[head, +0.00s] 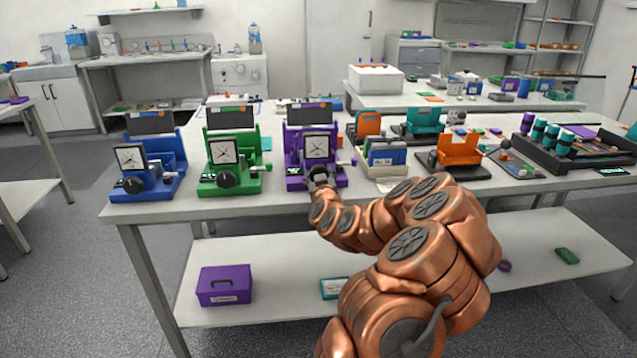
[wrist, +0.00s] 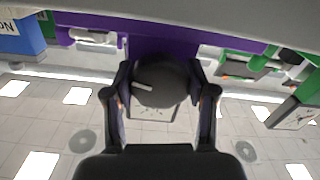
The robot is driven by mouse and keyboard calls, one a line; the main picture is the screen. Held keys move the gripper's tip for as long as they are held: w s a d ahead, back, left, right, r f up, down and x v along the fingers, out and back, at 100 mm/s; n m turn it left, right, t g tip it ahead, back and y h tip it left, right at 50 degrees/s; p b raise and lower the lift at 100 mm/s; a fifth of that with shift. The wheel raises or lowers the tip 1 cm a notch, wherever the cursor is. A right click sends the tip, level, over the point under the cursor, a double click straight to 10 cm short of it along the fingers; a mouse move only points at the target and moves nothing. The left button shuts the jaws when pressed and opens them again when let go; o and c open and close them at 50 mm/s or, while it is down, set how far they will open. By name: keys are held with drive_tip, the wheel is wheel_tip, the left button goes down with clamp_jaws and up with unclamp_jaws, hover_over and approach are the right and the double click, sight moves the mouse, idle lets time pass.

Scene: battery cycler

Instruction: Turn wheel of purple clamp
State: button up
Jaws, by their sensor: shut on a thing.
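The purple clamp (head: 294,147) stands on the table between the green clamp and a group of small holders. It carries a square white dial (head: 318,147) on its front. My gripper (head: 320,174) is at the low front of this clamp and hides its wheel in the head view. In the wrist view, the dark round wheel (wrist: 160,84) with a pale mark line sits between my two fingers. My gripper is shut on the wheel, one finger on each side. The purple body (wrist: 160,46) shows right behind the wheel.
A green clamp (head: 221,152) with a black wheel (head: 229,179) stands close on the left, and a blue clamp (head: 160,165) further left. Right of the purple clamp are a holder of blue cards (head: 386,155) and an orange holder (head: 459,150). A purple box (head: 224,286) is on the lower shelf.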

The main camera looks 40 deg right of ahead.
drive_tip(key=m+b, duration=0.4)
drive_tip(key=b, duration=0.1)
drive_tip(key=shift+f+m, duration=0.25)
drive_tip(key=shift+m, duration=0.05)
drive_tip(key=shift+r+m+b, duration=0.15)
drive_tip(key=shift+m+b, duration=1.15)
drive_tip(key=shift+m, duration=0.3)
drive_tip(key=o, duration=1.2)
drive_tip(key=shift+r, duration=0.1)
